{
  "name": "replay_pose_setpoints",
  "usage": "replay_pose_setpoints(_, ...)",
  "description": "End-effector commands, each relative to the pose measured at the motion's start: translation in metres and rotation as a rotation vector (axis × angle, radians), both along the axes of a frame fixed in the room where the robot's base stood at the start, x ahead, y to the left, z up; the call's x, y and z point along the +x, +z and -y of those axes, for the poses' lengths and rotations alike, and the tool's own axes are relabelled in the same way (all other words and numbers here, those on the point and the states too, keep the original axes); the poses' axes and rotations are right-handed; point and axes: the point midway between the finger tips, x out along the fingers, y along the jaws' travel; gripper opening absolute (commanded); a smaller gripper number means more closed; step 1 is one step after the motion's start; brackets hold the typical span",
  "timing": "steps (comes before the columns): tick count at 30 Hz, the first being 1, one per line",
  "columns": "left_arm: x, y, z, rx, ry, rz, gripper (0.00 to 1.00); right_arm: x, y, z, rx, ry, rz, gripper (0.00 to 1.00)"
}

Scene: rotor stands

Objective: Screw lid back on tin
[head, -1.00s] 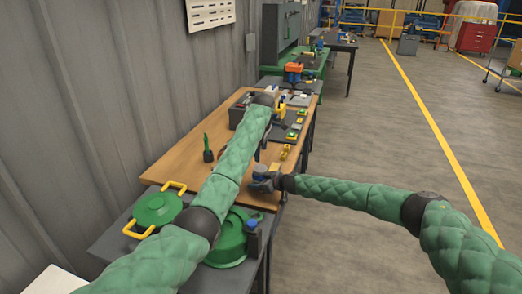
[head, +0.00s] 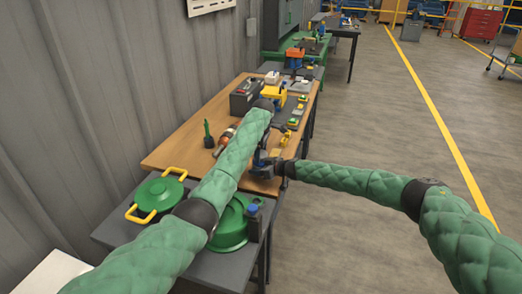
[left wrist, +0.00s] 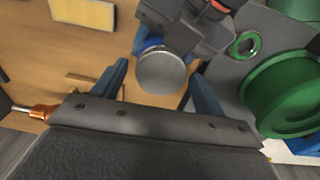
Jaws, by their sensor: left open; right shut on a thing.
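In the left wrist view, the tin shows as a silver round face (left wrist: 161,73) with a blue edge behind it. I cannot tell whether that face is the lid or an end of the tin. My left gripper (left wrist: 158,70) is open, its two blue fingers on either side of the round face, with gaps visible. My right gripper (left wrist: 190,22), dark grey, is shut on the tin from beyond it. In the head view, my right gripper (head: 267,169) is over the near right edge of the wooden table; the left gripper there is mostly hidden by my arm.
The wooden table (head: 170,150) holds a dark screwdriver-like tool with a green handle (head: 208,134), a yellow item (head: 273,95) and small yellow-green blocks (head: 293,123). A dark near table carries a green lid with yellow handles (head: 158,194) and a green round container (head: 230,226).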

Motion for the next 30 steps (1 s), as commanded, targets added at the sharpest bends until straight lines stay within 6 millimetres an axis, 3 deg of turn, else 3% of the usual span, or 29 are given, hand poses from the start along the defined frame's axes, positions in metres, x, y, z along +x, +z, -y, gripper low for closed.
replay_pose_setpoints(2,0.0,0.0002,0.0001,0.0,0.0,0.0,0.72,0.0005,0.0012,-0.0002,0.001,0.0,0.001,0.0)
replay_pose_setpoints(9,-0.0001,0.0002,0.0002,0.0,0.0,0.0,0.27,0.0004,0.0012,-0.0003,0.001,0.0,0.001,0.0)
replay_pose_setpoints(17,0.0001,0.0003,-0.0001,0.002,-0.05,-0.002,0.27,0.0001,0.0012,-0.0008,0.001,0.001,0.001,0.0)
replay_pose_setpoints(30,0.0007,-0.0003,-0.0005,0.028,-0.665,-0.028,0.27,-0.0002,0.0014,-0.0012,0.002,0.002,0.001,0.0)
